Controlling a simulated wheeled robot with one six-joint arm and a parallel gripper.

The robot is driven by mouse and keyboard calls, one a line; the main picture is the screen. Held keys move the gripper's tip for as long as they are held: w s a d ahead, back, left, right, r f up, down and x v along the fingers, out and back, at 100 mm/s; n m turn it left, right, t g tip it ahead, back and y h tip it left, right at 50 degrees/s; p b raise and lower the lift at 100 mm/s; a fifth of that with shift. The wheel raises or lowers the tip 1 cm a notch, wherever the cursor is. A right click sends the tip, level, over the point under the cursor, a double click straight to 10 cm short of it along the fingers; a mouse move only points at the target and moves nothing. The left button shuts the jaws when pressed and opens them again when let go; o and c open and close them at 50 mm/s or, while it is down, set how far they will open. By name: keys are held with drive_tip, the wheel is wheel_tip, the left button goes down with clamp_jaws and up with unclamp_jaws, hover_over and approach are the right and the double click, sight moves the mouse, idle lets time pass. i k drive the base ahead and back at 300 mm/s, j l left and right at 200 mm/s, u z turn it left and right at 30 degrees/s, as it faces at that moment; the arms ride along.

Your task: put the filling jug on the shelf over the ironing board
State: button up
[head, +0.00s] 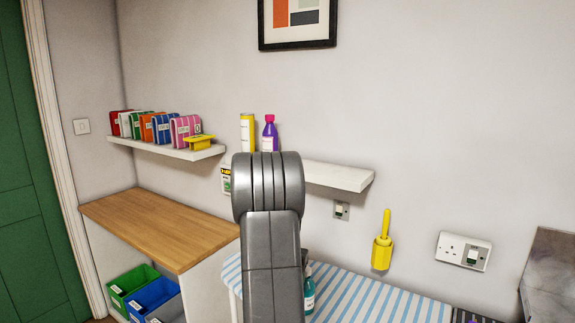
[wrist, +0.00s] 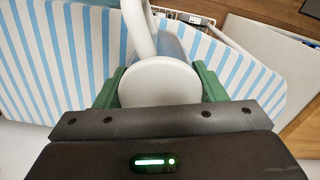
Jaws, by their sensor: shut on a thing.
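My gripper (wrist: 160,90) is shut on a pale grey-white rounded thing, which I take to be the filling jug (wrist: 158,84). Its body sits between the green fingers, and a pale bar rises from it. The blue-and-white striped ironing board (wrist: 65,55) shows below and behind it; the head view shows the board too (head: 375,300). In the head view my arm hides the gripper and the jug. The white shelf over the ironing board (head: 338,177) is on the wall. My arm covers part of its left side; the visible right part is bare.
A yellow can (head: 247,132) and a purple bottle (head: 270,133) stand at the shelf's left. A teal bottle (head: 309,288) is by the board. A yellow brush holder (head: 382,253) and a socket (head: 464,251) are on the wall. A wooden counter (head: 160,228) is at left.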

sight(336, 175)
drive_tip(key=i+j+z, duration=0.2)
drive_tip(key=j, duration=0.3)
drive_tip(key=j+z, duration=0.2)
drive_tip(key=j, duration=0.35)
drive_tip(key=i+j+z, duration=0.2)
drive_tip(key=j, duration=0.35)
drive_tip(key=k, duration=0.1)
